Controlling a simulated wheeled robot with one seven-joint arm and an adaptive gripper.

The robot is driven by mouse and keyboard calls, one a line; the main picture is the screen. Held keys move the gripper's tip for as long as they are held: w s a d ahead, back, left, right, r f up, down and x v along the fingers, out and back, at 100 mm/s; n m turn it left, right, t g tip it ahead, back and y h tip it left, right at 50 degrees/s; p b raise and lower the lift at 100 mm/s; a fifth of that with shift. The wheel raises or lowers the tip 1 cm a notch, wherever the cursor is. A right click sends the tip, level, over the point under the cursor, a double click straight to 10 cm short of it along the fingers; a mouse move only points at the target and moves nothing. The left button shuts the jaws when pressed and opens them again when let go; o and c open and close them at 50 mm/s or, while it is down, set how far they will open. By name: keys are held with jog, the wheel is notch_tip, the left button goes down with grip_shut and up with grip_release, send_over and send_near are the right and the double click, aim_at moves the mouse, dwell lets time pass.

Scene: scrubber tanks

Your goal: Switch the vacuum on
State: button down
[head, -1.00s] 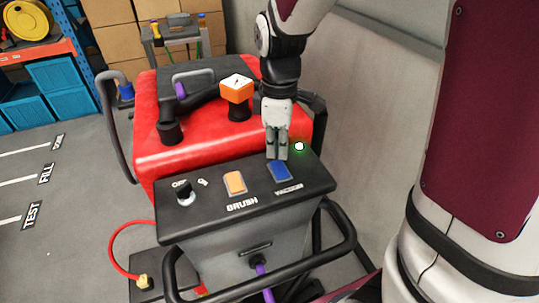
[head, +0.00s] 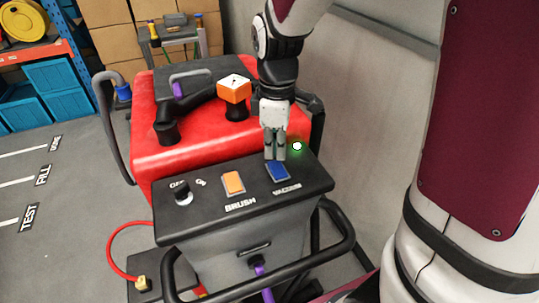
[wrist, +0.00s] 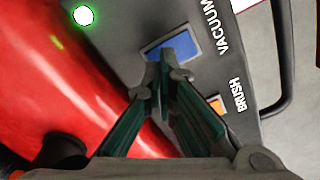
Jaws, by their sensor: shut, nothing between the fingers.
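The blue vacuum switch (head: 278,172) sits on the right of the black control panel (head: 180,224), above the label VACUUM. A round light (head: 297,146) behind it glows green. My gripper (head: 274,157) is shut and empty, with its fingertips at the far edge of the blue switch. In the wrist view the fingertips (wrist: 167,60) overlap the blue switch (wrist: 182,47); I cannot tell whether they touch it. The green light (wrist: 84,15) also shows there.
An orange BRUSH switch (head: 233,183) and a black OFF/ON knob (head: 183,197) are to the left on the panel. The red tank (head: 160,100) with an orange knob (head: 235,90) is behind. A black handle bar (head: 340,250) runs in front.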

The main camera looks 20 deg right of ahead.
aim_at(276, 164)
jog(key=shift+f+b, duration=0.5)
jog(key=shift+f, duration=0.65)
dwell(1.1)
jog(key=shift+r+p, duration=1.85)
jog(key=shift+r, duration=1.7)
jog(key=shift+s+r, duration=0.15)
jog(key=shift+r, duration=0.15)
jog(key=s+r+m+t, duration=0.2)
jog(key=s+r+m, duration=0.4)
jog(key=s, duration=0.2)
jog(key=s+r+m+t, duration=0.3)
jog(key=s+r+m, duration=0.2)
jog(key=s, duration=0.4)
jog(key=shift+r+m+t, duration=0.3)
jog(key=shift+r+m, duration=0.05)
jog(key=shift+m, duration=0.15)
